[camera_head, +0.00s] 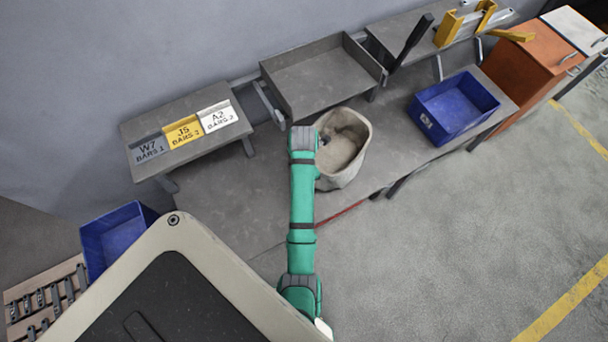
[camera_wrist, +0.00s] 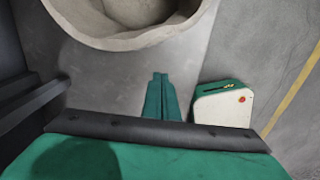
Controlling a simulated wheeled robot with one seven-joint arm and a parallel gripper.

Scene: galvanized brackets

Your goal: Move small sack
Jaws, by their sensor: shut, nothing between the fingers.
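A small beige sack (camera_head: 347,178) with a wide round mouth stands open on the grey bench surface. My green arm reaches up along its left side in the head view and covers part of its left edge. In the wrist view the sack's rim (camera_wrist: 135,40) fills the top, and its inside looks empty where visible. My gripper (camera_wrist: 160,76) is shut and empty, with its fingers together just below the sack's rim in that view. The fingers appear apart from the sack. In the head view I cannot make out the fingers clearly.
A grey tray (camera_head: 282,103) stands behind the sack. A blue bin (camera_head: 427,121) sits to the right, another blue bin (camera_head: 93,243) at lower left. A raised shelf (camera_head: 150,120) carries labelled plates. An orange cabinet (camera_head: 520,80) is far right. Floor at lower right is clear.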

